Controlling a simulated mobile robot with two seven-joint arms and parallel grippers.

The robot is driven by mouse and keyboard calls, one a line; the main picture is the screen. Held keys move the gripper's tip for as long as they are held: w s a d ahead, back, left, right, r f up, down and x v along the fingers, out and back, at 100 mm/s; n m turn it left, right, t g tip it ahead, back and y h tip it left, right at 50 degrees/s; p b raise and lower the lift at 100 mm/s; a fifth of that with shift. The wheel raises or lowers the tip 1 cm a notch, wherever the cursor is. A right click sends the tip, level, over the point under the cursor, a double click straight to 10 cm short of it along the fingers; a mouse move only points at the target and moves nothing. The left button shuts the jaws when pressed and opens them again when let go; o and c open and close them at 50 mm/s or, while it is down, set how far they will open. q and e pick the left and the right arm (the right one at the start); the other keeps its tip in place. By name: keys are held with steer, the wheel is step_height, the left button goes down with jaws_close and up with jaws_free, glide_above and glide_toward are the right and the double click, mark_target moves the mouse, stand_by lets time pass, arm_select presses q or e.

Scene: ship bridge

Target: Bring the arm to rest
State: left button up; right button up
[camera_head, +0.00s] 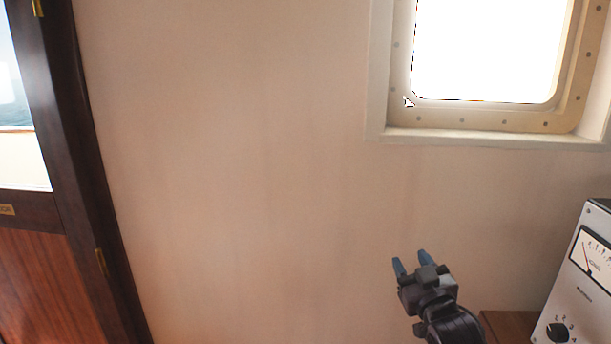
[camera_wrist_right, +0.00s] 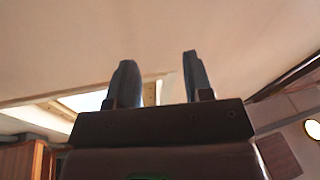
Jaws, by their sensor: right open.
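My right gripper (camera_head: 411,262) is at the lower right of the head view, raised in front of the bare wall with its fingers pointing up. Its two bluish fingers stand apart with nothing between them. In the right wrist view the same gripper (camera_wrist_right: 157,82) shows two dark fingers, open and empty, against a pale surface. My left gripper is not in the head view.
A grey instrument box (camera_head: 575,285) with a dial and a knob stands at the right, by a brown wooden surface (camera_head: 508,325). A window (camera_head: 480,122) is above. A dark-framed wooden door (camera_head: 75,180) is at the left. The wall (camera_head: 250,170) between is bare.

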steer(key=s+d+f+m+g+h, duration=0.1)
steer(key=s+d+f+g, duration=0.1)
steer(key=s+f, duration=0.7)
steer(key=s+d+f+m+g+h, duration=0.1)
steer(key=s+d+f+g, duration=0.1)
steer(key=s+f, duration=0.8)
steer(key=s+d+f+m+g+h, duration=0.1)
steer(key=s+d+f+g, duration=0.1)
steer(key=s+f, duration=0.8)
steer(key=shift+d+f+g, duration=0.25)
steer(key=shift+f+g, duration=0.6)
steer(key=shift+g, duration=0.05)
steer(key=shift+s, duration=0.1)
steer(key=shift+a, duration=0.15)
